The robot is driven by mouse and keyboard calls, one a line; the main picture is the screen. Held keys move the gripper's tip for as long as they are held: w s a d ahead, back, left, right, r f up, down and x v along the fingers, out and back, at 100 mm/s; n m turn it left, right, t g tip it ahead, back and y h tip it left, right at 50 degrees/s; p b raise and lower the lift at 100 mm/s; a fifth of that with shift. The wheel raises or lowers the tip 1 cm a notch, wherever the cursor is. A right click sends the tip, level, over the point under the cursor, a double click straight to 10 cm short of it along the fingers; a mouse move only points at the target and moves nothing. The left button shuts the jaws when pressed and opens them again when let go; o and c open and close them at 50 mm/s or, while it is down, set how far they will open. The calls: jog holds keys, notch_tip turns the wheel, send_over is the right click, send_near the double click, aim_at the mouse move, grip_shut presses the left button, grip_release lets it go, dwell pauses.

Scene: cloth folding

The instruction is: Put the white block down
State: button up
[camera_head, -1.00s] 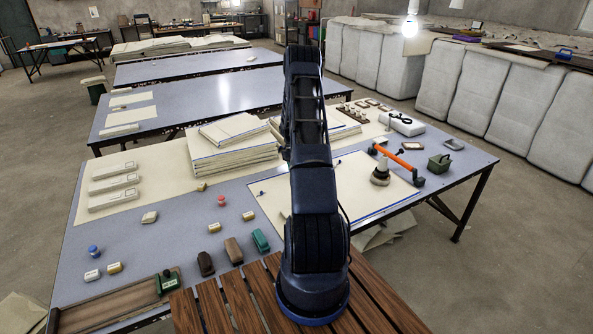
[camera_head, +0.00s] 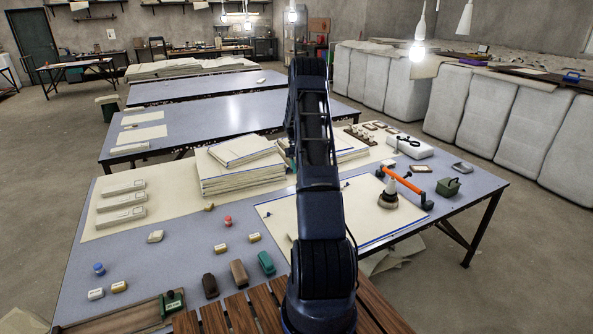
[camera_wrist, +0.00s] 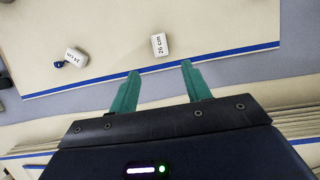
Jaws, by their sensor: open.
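In the wrist view, a white block (camera_wrist: 159,45) marked "26 cm" rests on the cream cloth (camera_wrist: 215,25), beside its blue edge line. My gripper (camera_wrist: 160,68) is open, with its two teal fingers apart. The block appears just beyond the gap between the fingertips, touching neither finger. A second white block (camera_wrist: 76,57) with dark lettering lies to the left on the same cloth.
Stacked cloth (camera_head: 240,180) lies left of my arm. Small blocks and knobs, including a red knob (camera_head: 228,221), occupy the near left of the table (camera_head: 185,260).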

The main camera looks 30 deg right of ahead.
jog(key=s+a+r+t, duration=0.1)
jog(key=s+a+r, duration=0.25)
jog(key=r, duration=0.45)
jog(key=s+a+r+t+h, duration=0.1)
jog(key=s+a+r, duration=0.1)
jog(key=a+r, duration=0.45)
jog(key=s+a+r+t, duration=0.1)
jog(key=s+a+r, duration=0.2)
jog(key=r, duration=0.7)
jog(key=s+a+r+t, duration=0.2)
jog(key=s+a+r, duration=0.75)
jog(key=s, duration=0.45)
jog(key=s+a+t, duration=0.2)
jog(key=s+a, duration=0.2)
jog(key=s, duration=0.7)
jog(key=s+a+t+y, duration=0.1)
jog(key=s+a, duration=0.3)
jog(key=s, duration=0.8)
jog(key=shift+s+r+t, duration=0.15)
jog(key=shift+r+t, duration=0.3)
jog(key=shift+t, duration=0.05)
